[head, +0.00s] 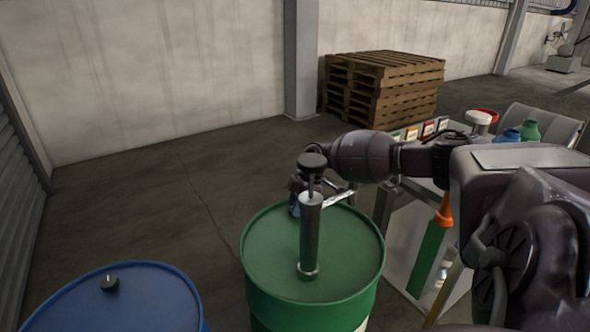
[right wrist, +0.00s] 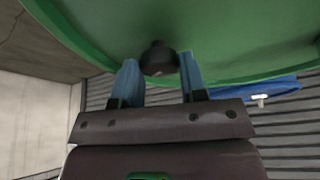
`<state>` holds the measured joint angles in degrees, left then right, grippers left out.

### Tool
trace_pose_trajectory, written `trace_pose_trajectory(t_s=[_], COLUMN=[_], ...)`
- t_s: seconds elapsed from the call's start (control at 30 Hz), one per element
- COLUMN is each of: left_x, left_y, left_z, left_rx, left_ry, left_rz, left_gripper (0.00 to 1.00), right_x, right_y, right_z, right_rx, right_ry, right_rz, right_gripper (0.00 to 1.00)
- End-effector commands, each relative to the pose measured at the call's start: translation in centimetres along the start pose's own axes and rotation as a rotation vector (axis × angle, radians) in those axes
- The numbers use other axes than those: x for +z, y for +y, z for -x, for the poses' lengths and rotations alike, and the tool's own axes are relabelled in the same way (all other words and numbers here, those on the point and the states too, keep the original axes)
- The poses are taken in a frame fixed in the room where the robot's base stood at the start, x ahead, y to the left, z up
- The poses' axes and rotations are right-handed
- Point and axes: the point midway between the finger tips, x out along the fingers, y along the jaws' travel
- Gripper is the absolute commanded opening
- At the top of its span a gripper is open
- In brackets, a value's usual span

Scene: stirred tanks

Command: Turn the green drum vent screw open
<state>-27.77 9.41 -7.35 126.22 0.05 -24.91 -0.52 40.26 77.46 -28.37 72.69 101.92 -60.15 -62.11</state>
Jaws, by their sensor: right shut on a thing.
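The green drum (head: 265,250) stands upright in the middle of the head view, and its underside-lit green lid (right wrist: 240,30) fills the top of the right wrist view. The vent screw (right wrist: 158,57) is a small black knob on that lid. My right gripper (right wrist: 160,72) is shut on the vent screw, with a blue finger on each side of it. In the head view my right gripper (head: 295,206) is at the drum's far edge, partly behind the pump, and the screw is hidden there. My left gripper is not in view.
A blue drum (head: 150,305) with a black knob (head: 109,282) is at lower left. Pallets (head: 385,85) are stacked by the wall. Bottles stand at right.

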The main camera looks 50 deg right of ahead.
Motion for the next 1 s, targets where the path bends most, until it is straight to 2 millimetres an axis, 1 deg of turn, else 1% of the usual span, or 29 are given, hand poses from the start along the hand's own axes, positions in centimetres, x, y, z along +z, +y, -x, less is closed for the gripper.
trace_pose_trajectory(t_s=[0.03, 0.17, 0.47, 0.7, 1.0], left_x=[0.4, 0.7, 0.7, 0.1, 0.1], left_y=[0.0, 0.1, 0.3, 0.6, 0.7], left_z=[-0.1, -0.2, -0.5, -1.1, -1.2], left_rx=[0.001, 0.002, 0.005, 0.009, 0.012], left_ry=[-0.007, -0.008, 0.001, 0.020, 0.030], left_rz=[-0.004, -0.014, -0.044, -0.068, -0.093], left_gripper=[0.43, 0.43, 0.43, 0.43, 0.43], right_x=[0.3, 0.2, 0.2, 0.1, -0.1], right_y=[0.0, 0.1, 0.3, 0.4, 0.6], right_z=[-0.5, -0.5, -0.6, -0.6, -0.5], right_rx=[-0.022, -0.070, -0.180, -0.268, -0.361], right_ry=[-0.002, -0.003, -0.003, -0.003, -0.002], right_rz=[0.035, 0.150, 0.415, 0.624, 0.851], right_gripper=[0.15, 0.15, 0.15, 0.15, 0.15])
